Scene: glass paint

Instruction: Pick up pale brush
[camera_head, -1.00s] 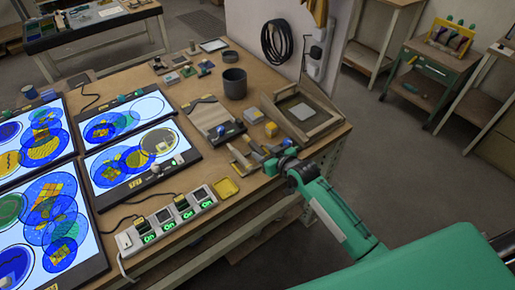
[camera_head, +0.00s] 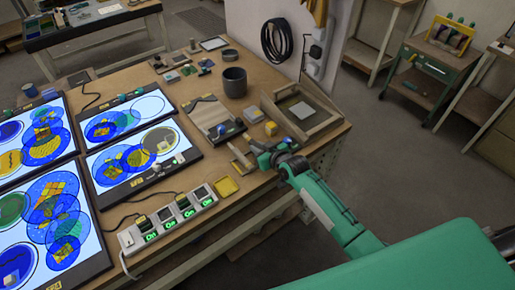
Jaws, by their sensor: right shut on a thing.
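My right gripper (camera_head: 263,152) is at the table's right front edge, shut on a thin object that I take to be the pale brush. The gripper hides most of that brush, and its outline is too small to make out. Just left of the gripper, a short wooden brush-like tool (camera_head: 240,156) lies on the table, apart from the jaws. My left gripper is not in view.
A wooden tray (camera_head: 322,128) and small yellow block (camera_head: 271,128) stand behind the gripper. A dark cup (camera_head: 235,82) stands further back. Lit panels (camera_head: 140,178) fill the left side.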

